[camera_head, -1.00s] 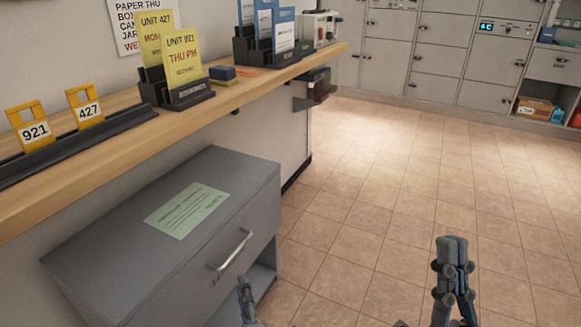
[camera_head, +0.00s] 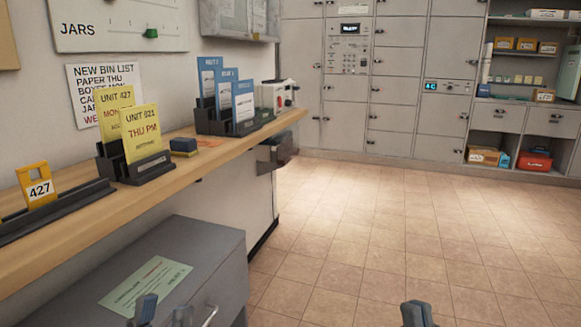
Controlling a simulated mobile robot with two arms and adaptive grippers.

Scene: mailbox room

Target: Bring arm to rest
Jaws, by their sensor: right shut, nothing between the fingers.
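My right gripper (camera_head: 417,313) shows at the bottom edge of the head view, right of the middle, above the tiled floor. Its fingers are together with nothing between them. My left gripper (camera_head: 164,312) shows at the bottom edge, left of the middle, in front of the grey drawer cabinet (camera_head: 205,255). Its two fingertips stand apart and I see nothing between them. Most of both grippers and both arms lies below the picture.
Grey lockers (camera_head: 405,95) and shelves stand at the back. The tiled floor (camera_head: 370,235) between is clear.

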